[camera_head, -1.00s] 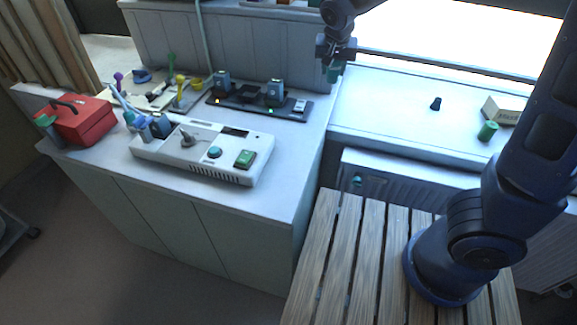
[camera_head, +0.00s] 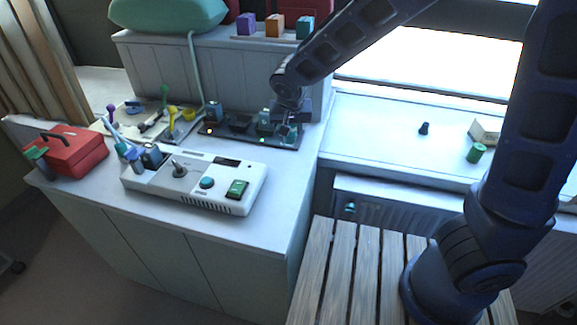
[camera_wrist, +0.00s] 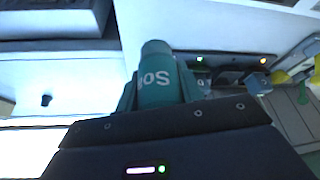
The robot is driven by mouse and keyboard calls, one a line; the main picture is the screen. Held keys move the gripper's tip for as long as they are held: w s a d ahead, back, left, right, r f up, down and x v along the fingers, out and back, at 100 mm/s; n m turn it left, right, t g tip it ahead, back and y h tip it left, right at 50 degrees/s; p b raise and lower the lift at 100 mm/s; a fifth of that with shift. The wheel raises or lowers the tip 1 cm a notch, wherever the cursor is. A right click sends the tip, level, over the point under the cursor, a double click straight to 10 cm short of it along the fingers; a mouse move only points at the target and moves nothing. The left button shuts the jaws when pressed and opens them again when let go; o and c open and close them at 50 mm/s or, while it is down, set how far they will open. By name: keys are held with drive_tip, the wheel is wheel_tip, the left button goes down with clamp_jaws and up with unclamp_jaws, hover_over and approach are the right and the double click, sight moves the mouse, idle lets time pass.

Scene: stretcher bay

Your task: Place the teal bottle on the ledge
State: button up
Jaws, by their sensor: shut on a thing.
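The teal bottle (camera_wrist: 157,78) is in my gripper (camera_wrist: 158,92), with pale lettering on its side in the wrist view. The jaws are shut on it, one on each side. In the head view my gripper (camera_head: 291,118) is over the right end of the dark charging strip, and the bottle (camera_head: 291,134) shows only small below it. I cannot tell whether the bottle touches the strip. A pale window ledge (camera_head: 375,128) runs to the right of the counter, apart from the bottle. It holds a small dark cap-like piece (camera_head: 424,128) and a green cylinder (camera_head: 476,152).
The counter (camera_head: 265,220) holds a white console (camera_head: 195,183), a red toolbox (camera_head: 75,152) and the dark strip (camera_head: 225,130) with upright devices. A raised back shelf holds purple (camera_head: 246,24), orange (camera_head: 275,26) and teal (camera_head: 304,27) blocks. A slatted bench (camera_head: 343,270) stands in front.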

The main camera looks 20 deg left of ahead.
wheel_tip(320, 180, down, 13)
drive_tip(key=shift+f, duration=0.15)
idle(0.5)
drive_tip(key=o, duration=1)
drive_tip(key=shift+f, duration=0.1)
drive_tip(key=v, duration=1.2)
